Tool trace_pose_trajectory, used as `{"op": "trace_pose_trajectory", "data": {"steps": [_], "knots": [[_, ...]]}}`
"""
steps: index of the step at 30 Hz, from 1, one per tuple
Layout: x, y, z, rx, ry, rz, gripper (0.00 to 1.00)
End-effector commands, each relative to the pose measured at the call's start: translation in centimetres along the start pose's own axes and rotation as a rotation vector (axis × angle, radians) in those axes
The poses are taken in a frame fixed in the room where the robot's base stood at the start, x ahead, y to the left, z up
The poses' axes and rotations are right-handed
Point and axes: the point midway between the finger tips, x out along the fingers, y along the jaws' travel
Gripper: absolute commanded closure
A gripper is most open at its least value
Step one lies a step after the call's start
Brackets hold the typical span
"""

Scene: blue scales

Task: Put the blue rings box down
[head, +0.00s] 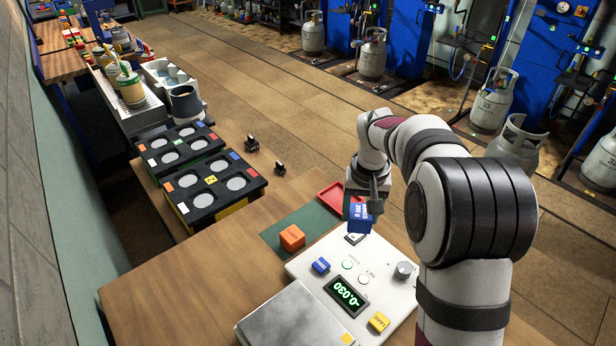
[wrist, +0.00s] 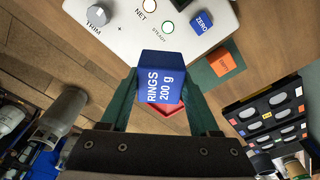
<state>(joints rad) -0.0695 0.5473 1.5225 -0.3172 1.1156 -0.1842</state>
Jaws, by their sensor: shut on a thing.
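The blue rings box (head: 359,217), lettered "RINGS 200 g" in the wrist view (wrist: 159,78), is between the fingers of my gripper (head: 371,196). My gripper also shows in the wrist view (wrist: 163,103), shut on the box with one dark green finger on each side. In the head view the box appears near the scale's far edge, beside the red tray (head: 331,194). In the wrist view, part of the red tray (wrist: 166,109) shows behind the box. The gap under the box cannot be judged.
The scale (head: 388,260) has a steel pan (head: 292,329) and a display reading -0.030. An orange box (head: 292,237) sits on a green mat (head: 311,217) left of the tray. Black racks with round recesses (head: 216,187) stand further left. Bare wood lies left of the scale (head: 190,290).

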Motion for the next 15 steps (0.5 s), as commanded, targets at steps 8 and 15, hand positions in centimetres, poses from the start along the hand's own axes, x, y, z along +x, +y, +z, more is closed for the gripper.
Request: {"op": "trace_pose_trajectory", "data": {"steps": [8,15], "knots": [[4.9,1.9,-6.7,-0.676,-0.002,-0.084,1.0],[7.5,-0.3,-8.2,-0.827,-0.002,-0.1,1.0]]}}
